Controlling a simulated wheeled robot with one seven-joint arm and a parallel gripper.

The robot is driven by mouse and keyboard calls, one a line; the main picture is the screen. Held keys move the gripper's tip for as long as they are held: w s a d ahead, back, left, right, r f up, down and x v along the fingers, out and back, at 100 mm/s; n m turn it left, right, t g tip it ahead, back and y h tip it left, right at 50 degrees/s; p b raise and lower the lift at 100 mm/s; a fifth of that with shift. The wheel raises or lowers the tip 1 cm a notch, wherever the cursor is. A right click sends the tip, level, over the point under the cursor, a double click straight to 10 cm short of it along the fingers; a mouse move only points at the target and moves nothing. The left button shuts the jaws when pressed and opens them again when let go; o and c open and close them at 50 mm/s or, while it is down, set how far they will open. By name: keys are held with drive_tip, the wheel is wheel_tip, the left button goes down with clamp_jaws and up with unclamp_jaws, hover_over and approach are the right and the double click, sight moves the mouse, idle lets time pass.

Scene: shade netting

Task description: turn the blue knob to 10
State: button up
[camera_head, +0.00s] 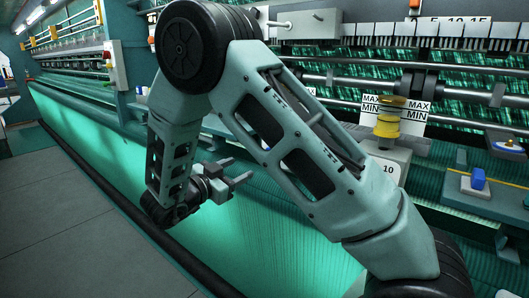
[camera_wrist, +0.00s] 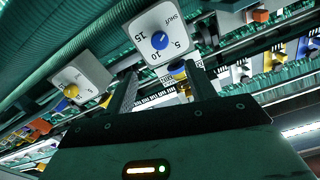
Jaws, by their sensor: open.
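In the wrist view, a round blue knob (camera_wrist: 159,40) sits on a white dial box (camera_wrist: 172,22) marked 5, 10 and 15. The knob's pointer setting is too small to read. My gripper (camera_wrist: 160,68) is open and empty; its two fingers show below the dial box, apart from the knob. In the head view my gripper (camera_head: 238,178) hangs in front of the green netting, left of the machine's controls. A grey box with a "10" label (camera_head: 388,169) is partly hidden behind my arm there; its knob is not visible.
In the head view, a yellow knob (camera_head: 388,122) stands before MAX/MIN labels, and a blue piece (camera_head: 478,178) sits at right. Rails (camera_head: 440,92) run along the machine. Floor at left is clear.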

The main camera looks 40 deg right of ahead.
drive_tip(key=w+d+p, duration=0.2)
drive_tip(key=d, duration=1.2)
drive_tip(key=shift+p, duration=0.35)
drive_tip(key=c, duration=1)
